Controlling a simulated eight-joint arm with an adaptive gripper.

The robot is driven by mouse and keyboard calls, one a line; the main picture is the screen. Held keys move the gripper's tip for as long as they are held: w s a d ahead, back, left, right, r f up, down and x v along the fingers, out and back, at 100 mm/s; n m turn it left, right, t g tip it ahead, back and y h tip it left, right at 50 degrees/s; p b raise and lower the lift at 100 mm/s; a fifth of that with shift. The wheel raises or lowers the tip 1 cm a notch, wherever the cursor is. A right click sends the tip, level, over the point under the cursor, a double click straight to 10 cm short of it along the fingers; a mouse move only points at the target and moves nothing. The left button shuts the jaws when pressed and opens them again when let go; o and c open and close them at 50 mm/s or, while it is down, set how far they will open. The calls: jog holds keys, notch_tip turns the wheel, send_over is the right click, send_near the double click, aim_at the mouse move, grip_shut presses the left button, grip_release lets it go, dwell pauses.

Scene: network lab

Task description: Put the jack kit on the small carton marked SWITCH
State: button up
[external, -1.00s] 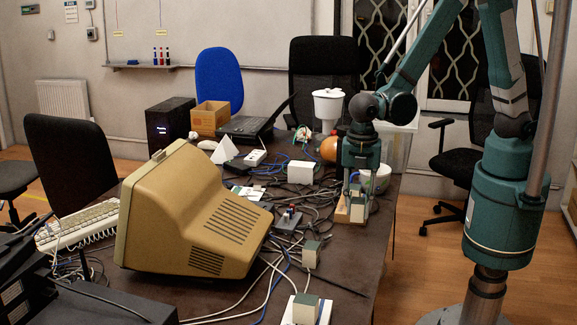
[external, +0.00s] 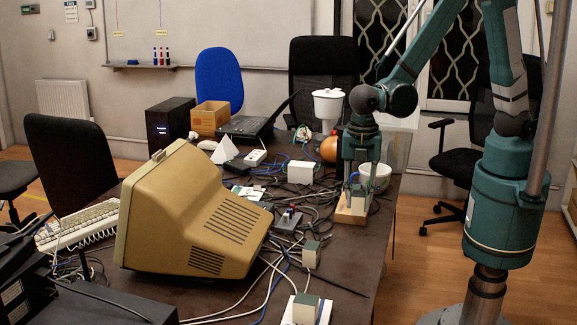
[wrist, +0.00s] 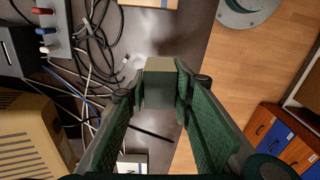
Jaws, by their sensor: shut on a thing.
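My gripper (external: 358,190) is shut on a small grey-green box, taken to be the jack kit (wrist: 159,88); no marking on it is readable. In the wrist view both green fingers touch its sides. In the external view it shows partly between the fingers, close to a pale wooden block (external: 349,216). A small carton with a grey-green top (external: 311,254) stands nearer the camera. Another (external: 304,310) stands on a white sheet at the bottom. I cannot read SWITCH on either. A white piece with a dark letter (wrist: 130,164) shows low in the wrist view.
A beige monitor (external: 195,215) stands left of my gripper. Cables and a small grey device (external: 287,221) lie between. A white bowl (external: 375,176) is behind the gripper. The table's right edge is close by; a strip of tabletop (external: 352,262) in front is clear.

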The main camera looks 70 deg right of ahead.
jog(key=shift+w+d, duration=0.1)
jog(key=shift+w+d+r, duration=0.15)
jog(key=shift+w+d, duration=0.1)
jog(key=shift+w, duration=0.2)
jog(key=w+d+r+p, duration=0.3)
jog(key=w+d+r, duration=0.1)
jog(key=w+d, duration=1.05)
notch_tip(320, 180, up, 4)
jog(key=m+p, duration=0.1)
jog(key=p, duration=0.2)
send_over(302, 164)
jog(key=shift+d+f, duration=0.15)
jog(key=shift+f, duration=0.1)
jog(key=shift+f, duration=3.1)
jog(key=shift+f+b, duration=0.3)
jog(key=shift+f, duration=1.6)
